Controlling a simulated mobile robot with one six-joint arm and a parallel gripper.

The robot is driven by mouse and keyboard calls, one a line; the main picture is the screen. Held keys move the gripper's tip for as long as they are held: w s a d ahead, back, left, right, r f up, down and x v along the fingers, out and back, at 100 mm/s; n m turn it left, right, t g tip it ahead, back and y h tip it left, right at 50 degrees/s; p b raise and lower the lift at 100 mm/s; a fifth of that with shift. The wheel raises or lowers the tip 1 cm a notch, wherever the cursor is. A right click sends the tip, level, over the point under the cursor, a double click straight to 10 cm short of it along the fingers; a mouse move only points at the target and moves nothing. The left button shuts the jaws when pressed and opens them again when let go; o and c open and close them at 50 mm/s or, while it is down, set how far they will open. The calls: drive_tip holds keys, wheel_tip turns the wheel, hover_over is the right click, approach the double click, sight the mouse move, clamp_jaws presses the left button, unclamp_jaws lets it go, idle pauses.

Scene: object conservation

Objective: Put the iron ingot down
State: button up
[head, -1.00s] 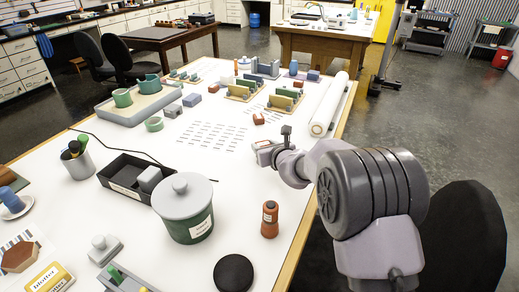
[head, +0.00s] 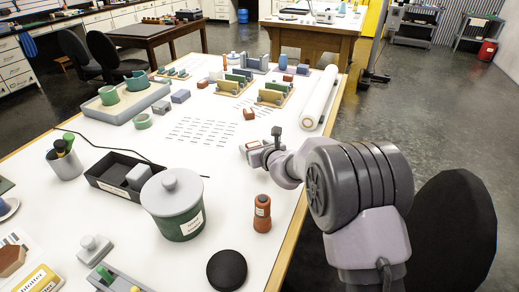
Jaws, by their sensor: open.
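My gripper (head: 246,148) is low over the white table, to the right of the rows of small printed marks. It is seen from behind and its fingertips are small in the view. It is open. I cannot make out an ingot at its fingertips, and my wrist hides part of that spot. Two small grey blocks, one (head: 161,107) and another (head: 180,96), lie on the table beyond the marks. I cannot tell whether either is the iron ingot.
A green lidded pot (head: 178,222), an orange-brown bottle (head: 262,214) and a black disc (head: 227,270) stand nearer than my gripper. A black tray (head: 105,182) is at left. A white roll (head: 319,98) lies along the right edge. The printed area is clear.

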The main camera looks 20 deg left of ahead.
drive_tip(key=p+v, duration=0.2)
drive_tip(key=v, duration=0.9)
drive_tip(key=shift+s+d+r, duration=0.15)
drive_tip(key=shift+s+d, duration=0.05)
drive_tip(key=shift+s, duration=0.05)
drive_tip(key=s+d+r+n+g+y, duration=0.3)
drive_tip(key=s+r+n, duration=0.75)
drive_tip(key=r, duration=0.25)
drive_tip(key=s+d+r+n+g+h, duration=0.1)
drive_tip(key=s+d+r+n, duration=0.1)
drive_tip(key=s+d+n, duration=0.5)
drive_tip(key=s+d+f+n+h, duration=0.2)
drive_tip(key=s+d+n+h, duration=0.1)
drive_tip(key=s+d, duration=0.4)
drive_tip(key=s+d+f+n+h, duration=0.3)
drive_tip(key=s+d+h, duration=0.2)
drive_tip(key=s+d, duration=0.3)
drive_tip(key=shift+d+h, duration=0.4)
drive_tip(key=shift+d, duration=0.5)
drive_tip(key=shift+s, duration=0.15)
